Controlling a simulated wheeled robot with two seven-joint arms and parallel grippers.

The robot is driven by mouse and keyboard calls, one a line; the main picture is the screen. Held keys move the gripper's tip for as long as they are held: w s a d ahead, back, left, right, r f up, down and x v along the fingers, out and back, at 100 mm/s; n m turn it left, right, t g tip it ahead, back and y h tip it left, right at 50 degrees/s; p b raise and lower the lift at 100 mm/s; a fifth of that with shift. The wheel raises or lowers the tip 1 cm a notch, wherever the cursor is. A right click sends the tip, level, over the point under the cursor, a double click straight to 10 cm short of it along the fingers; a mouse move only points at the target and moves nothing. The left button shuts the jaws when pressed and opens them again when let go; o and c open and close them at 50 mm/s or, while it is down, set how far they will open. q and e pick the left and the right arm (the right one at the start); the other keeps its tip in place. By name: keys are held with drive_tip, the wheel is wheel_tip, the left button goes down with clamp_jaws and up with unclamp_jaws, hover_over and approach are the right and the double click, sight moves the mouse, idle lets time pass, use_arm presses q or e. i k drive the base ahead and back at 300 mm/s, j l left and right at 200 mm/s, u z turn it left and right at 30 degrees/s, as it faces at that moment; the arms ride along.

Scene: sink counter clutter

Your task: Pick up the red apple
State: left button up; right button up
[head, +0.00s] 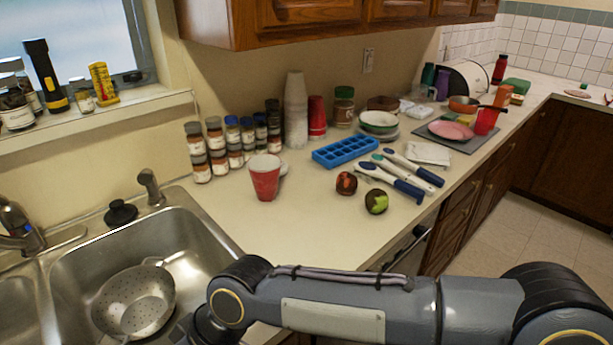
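A small round dark-red fruit (346,184), which looks like the red apple, sits on the counter in front of the blue ice tray. A second round fruit (376,201), dark with a bright green patch, sits just to its right and nearer to me. My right arm crosses the bottom of the head view from the right, below and apart from both fruits. Its far end reaches the sink's front edge, and its gripper fingers do not show. My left gripper is not in view.
A red cup (265,178) stands left of the fruits. White-and-blue handled utensils (398,179) lie to their right. The blue ice tray (345,151) lies behind. A colander (134,301) rests in the sink (205,229). The counter in front of the cup is clear.

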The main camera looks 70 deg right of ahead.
sight(346, 183)
drive_tip(key=k+l+z, duration=0.15)
drive_tip(key=z, duration=0.35)
drive_tip(key=k+l+z, duration=0.1)
drive_tip(key=l+z, duration=0.15)
drive_tip(key=z, duration=1.7)
drive_tip(key=u, duration=1.65)
drive_tip(key=l+z, duration=0.1)
drive_tip(key=z, duration=1.55)
drive_tip(key=i+l, duration=0.2)
drive_tip(key=l, duration=0.15)
drive_tip(key=i+l+u, duration=0.15)
drive_tip(key=i+l, duration=0.3)
drive_tip(key=l, duration=0.2)
drive_tip(key=i+l+u, duration=0.15)
drive_tip(key=l, duration=0.2)
